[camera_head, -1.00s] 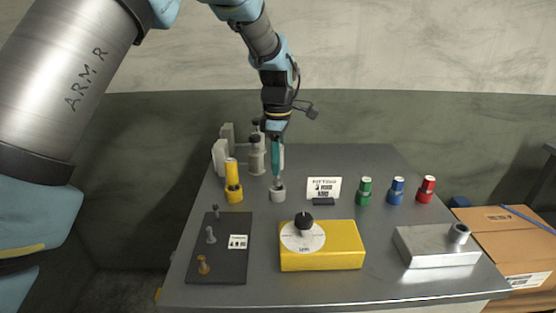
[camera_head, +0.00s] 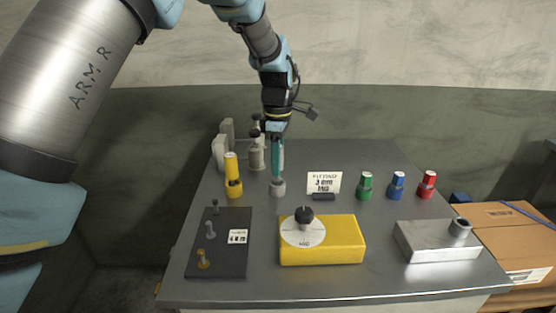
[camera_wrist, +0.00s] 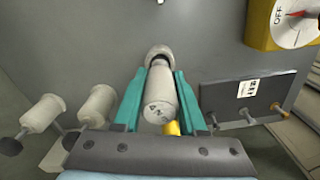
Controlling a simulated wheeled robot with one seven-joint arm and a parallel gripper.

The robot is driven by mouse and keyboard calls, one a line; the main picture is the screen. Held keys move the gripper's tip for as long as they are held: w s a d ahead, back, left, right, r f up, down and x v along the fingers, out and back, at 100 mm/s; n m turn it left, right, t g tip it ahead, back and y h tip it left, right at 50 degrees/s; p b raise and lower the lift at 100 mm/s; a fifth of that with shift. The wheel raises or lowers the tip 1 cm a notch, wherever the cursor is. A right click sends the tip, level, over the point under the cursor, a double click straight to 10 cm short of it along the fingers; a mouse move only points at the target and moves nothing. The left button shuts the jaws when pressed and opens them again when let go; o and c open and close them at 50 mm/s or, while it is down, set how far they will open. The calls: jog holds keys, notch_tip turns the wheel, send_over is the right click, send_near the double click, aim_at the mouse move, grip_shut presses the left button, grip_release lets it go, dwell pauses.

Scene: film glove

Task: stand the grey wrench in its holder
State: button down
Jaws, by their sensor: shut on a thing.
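My gripper (camera_head: 277,172) points straight down at the back left of the table, its teal fingers closed around the grey wrench (camera_wrist: 160,108). In the wrist view the wrench is a pale grey cylinder with dark lettering on its near end, between the two fingers (camera_wrist: 160,100). Its far, narrower end meets the grey ring-shaped holder (camera_head: 277,188), which also shows in the wrist view (camera_wrist: 160,52). The wrench looks upright and in line with the holder; how deep its end sits inside is hidden. In the head view the fingers mostly hide the wrench.
A yellow cylinder in a yellow holder (camera_head: 233,178) stands close on the left. Pale bottle-like pieces (camera_head: 256,155) stand behind. A yellow box with a dial (camera_head: 335,243), a dark peg plate (camera_head: 220,255), a sign (camera_head: 323,183), coloured cylinders (camera_head: 397,187) and a metal block (camera_head: 430,243) surround it.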

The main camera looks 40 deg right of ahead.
jog(key=shift+f+b, duration=0.5)
jog(key=shift+f, duration=0.75)
jog(key=shift+c, duration=1.9)
grip_release()
notch_tip(320, 180, up, 11)
jog(key=b, duration=0.2)
jog(key=shift+b, duration=0.3)
jog(key=shift+w+a, duration=0.1)
